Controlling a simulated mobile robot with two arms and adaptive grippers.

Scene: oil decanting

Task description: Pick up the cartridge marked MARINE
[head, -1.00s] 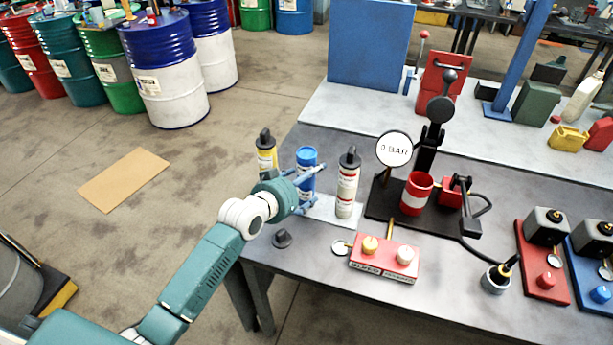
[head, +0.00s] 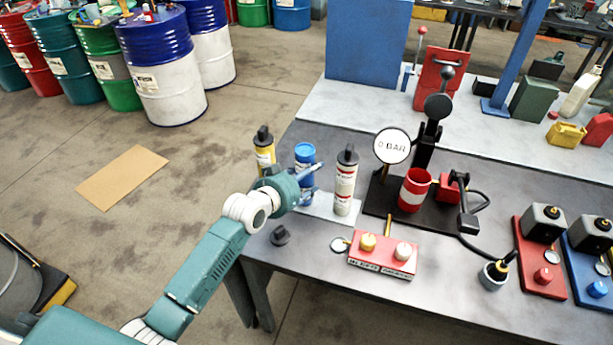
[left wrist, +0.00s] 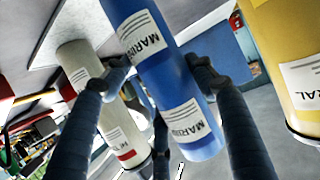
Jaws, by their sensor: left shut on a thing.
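The blue cartridge (head: 304,153) stands upright between a yellow cartridge (head: 265,155) and a white cartridge (head: 345,182) near the table's left edge. In the left wrist view the blue cartridge (left wrist: 158,60) shows labels reading MARINE, partly cut or turned. My left gripper (head: 308,182) is shut on the blue cartridge, with a finger on each side of its body. The gripper's fingers (left wrist: 160,76) also show around it in the left wrist view. The hand hides the cartridge's lower part in the head view, so I cannot tell whether its base touches the pad. My right gripper is out of view.
The white cartridge stands close on the right, the yellow one close on the left. A pale pad (head: 325,211) lies beneath. A dark cap (head: 280,236) and a red block with two knobs (head: 383,256) lie in front. A gauge (head: 392,146) stands to the right.

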